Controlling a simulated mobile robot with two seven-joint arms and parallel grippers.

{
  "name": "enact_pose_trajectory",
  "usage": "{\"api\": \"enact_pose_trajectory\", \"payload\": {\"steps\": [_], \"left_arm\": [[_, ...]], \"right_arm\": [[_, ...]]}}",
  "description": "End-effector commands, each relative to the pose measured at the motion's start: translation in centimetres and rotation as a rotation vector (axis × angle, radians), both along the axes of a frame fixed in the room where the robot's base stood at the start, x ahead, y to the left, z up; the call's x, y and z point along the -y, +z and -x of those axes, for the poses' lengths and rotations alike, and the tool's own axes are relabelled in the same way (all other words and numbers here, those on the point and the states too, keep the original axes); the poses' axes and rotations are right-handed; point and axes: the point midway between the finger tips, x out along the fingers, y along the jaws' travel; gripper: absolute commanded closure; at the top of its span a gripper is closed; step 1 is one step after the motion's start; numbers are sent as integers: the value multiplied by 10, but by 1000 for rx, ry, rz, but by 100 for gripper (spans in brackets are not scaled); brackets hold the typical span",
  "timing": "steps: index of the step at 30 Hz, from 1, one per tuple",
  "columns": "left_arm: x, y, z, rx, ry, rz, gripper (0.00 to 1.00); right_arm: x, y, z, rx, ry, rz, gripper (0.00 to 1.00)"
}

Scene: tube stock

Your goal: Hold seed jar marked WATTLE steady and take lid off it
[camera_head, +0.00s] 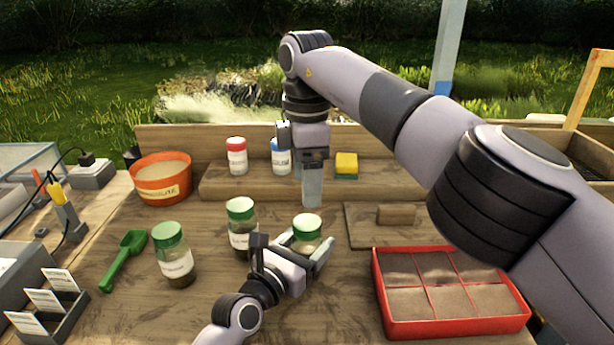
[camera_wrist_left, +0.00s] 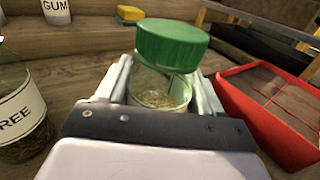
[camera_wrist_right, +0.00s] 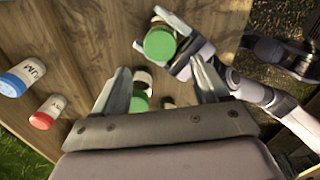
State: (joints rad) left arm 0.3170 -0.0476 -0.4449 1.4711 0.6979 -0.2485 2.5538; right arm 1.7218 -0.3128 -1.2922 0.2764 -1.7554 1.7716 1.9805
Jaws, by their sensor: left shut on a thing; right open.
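My left gripper (camera_head: 310,248) is shut on a green-lidded glass jar (camera_wrist_left: 160,92) low over the bench. Its green lid (camera_wrist_left: 170,44) is on top; it also shows in the head view (camera_head: 307,222) and right wrist view (camera_wrist_right: 159,43). Its label is not readable, so I cannot tell whether it says WATTLE. My right gripper (camera_head: 312,197) is open and empty, pointing down behind the held jar; the lid lies beyond its fingertips in the right wrist view. Two more green-lidded jars stand left: one near (camera_head: 241,224), one farther (camera_head: 173,256). A label ending "REE" (camera_wrist_left: 20,118) shows in the left wrist view.
A red divided tray (camera_head: 450,325) lies right, a wooden board (camera_head: 360,232) behind it. A green scoop (camera_head: 124,260) and orange pot (camera_head: 160,185) are left. Red-lidded (camera_head: 237,158) and blue-lidded (camera_head: 280,160) jars and a yellow sponge (camera_head: 346,164) stand on the back shelf.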

Motion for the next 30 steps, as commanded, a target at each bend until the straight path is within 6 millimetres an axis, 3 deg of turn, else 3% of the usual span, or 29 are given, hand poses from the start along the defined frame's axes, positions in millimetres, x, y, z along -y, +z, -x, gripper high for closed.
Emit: {"api": "enact_pose_trajectory", "payload": {"steps": [6,12,20,30], "left_arm": [[0,-1,0,-2,0,-2,100],[0,-1,0,-2,0,-2,100],[0,-1,0,-2,0,-2,100],[0,-1,0,-2,0,-2,100]], "right_arm": [[0,0,0,-1,-322,0,26],[0,0,0,-1,-513,0,26],[0,-7,0,-1,-575,1,26],[0,-52,0,-3,-574,1,26]]}}
